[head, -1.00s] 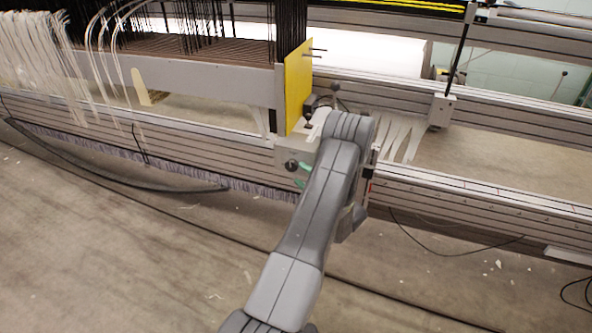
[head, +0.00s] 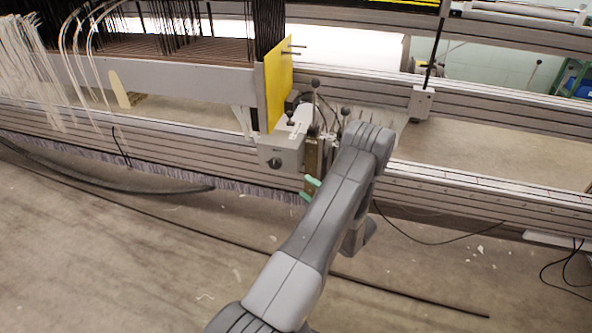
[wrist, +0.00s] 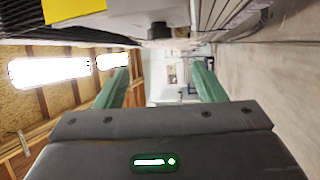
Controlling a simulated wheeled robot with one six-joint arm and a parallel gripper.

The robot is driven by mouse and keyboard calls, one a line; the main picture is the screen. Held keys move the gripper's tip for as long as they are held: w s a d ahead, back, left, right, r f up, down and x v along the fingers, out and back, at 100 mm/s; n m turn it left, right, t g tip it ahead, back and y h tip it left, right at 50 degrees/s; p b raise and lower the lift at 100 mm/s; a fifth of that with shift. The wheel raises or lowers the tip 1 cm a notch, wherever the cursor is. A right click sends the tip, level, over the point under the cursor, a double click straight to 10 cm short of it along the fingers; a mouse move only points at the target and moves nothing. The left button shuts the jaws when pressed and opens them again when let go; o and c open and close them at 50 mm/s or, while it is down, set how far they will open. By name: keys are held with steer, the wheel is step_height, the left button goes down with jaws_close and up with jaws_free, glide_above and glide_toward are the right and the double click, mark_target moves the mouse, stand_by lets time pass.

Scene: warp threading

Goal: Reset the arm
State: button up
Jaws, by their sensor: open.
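My arm (head: 318,220) reaches up from the bottom of the head view, its upper bend in front of the machine's rail. My gripper (head: 308,189) shows partly there as two green fingertips, left of the arm and just below the grey box with a black knob (head: 281,155). In the wrist view my gripper (wrist: 160,82) has its two green fingers wide apart with nothing between them. The gripper's body is hidden behind the arm in the head view.
The loom's yellow plate (head: 278,82) and white threads (head: 30,60) stand at upper left. Levers (head: 315,95) rise beside the grey box. Long grey rails (head: 480,190) cross the scene. Cables (head: 430,240) lie on the open floor (head: 110,270) in front.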

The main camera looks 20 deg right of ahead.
mark_target(277, 166)
steer(key=b+x, duration=0.2)
steer(key=x, duration=1.2)
steer(key=shift+s+d, duration=0.1)
steer(key=shift+s, duration=0.05)
